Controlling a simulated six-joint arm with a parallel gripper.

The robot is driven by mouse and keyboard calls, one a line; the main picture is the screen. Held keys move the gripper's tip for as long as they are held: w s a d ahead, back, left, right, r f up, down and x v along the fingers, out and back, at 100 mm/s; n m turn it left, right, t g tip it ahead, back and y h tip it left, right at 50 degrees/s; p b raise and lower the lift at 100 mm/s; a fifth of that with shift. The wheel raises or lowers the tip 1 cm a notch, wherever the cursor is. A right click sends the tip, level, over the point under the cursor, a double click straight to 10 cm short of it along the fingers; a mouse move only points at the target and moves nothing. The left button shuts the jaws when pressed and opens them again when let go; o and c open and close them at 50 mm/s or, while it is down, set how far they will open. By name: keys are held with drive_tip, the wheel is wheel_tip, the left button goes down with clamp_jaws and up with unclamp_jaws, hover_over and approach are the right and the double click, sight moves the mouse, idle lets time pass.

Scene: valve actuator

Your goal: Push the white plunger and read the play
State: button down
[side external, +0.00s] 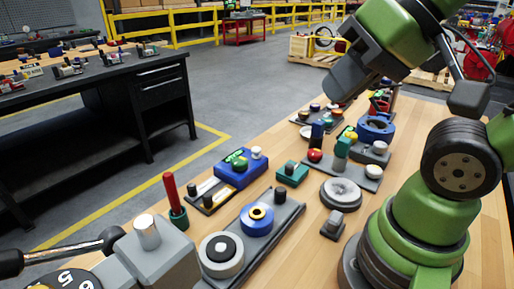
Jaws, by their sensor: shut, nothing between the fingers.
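Several pale knobs could be the white plunger, and I cannot tell which it is. One white knob (256,152) stands on a blue box (238,170) with a green display near the middle of the wooden bench. Another pale knob (373,171) is on a grey plate, beside a red ball knob (314,155). A third pale cap (379,147) sits on a grey block further back. My gripper (341,93), dark grey, hangs above the back of the bench, apart from these knobs. It is shut and empty; its fingertips are hard to make out.
A grey plate (285,217) carries a blue ring part and a grey-white ring part. A red upright handle (171,195) and a large grey valve body (150,262) stand at the front left. A round grey disc (342,192) lies near my base. A black workbench (100,90) is behind.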

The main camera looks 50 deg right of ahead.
idle(0.9)
drive_tip(key=n+t, duration=0.2)
drive_tip(key=n, duration=1.3)
hover_over(256, 150)
wheel_tip(256, 150, down, 14)
drive_tip(key=shift+f, duration=4.35)
